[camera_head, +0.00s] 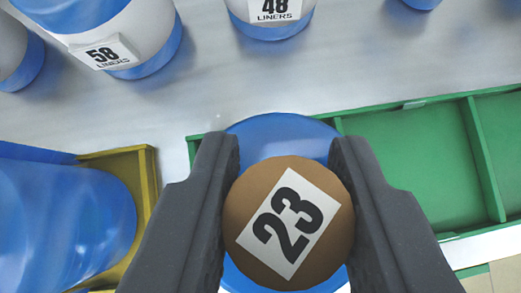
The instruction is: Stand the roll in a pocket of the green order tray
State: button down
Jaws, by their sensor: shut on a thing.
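The roll shows end-on in the head camera view, with a round brown end (238,222) that bears a white label reading 23. My gripper (288,205) is shut on this brown part, one dark finger on each side. A wider blue round (278,135) shows behind and below the brown end; it looks like the roll's body, and its lower end is hidden. The green order tray (485,160) lies below and to the right. The blue round overlaps the tray's left part. I cannot tell whether the roll is inside a pocket or above it.
An empty green pocket (418,165) is open right of my gripper, with another beyond a divider. A yellow tray (149,180) with a large blue roll (70,225) is at left. Blue and white rolls labelled 58 (135,30) and 48 (270,28) stand at the back.

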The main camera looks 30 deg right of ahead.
jog(key=shift+w+f+b, duration=0.2)
jog(key=shift+f+b, duration=0.1)
jog(key=shift+f, duration=1.35)
jog(key=c, duration=1.1)
grip_release()
jog(key=shift+f, duration=0.15)
jog(key=shift+s+a+r, duration=0.15)
jog(key=shift+a+r, duration=0.05)
jog(key=shift+r, duration=0.2)
jog(key=p+v, duration=0.1)
jog(key=v, duration=1)
jog(key=shift+s, duration=0.2)
jog(key=shift+r, duration=0.15)
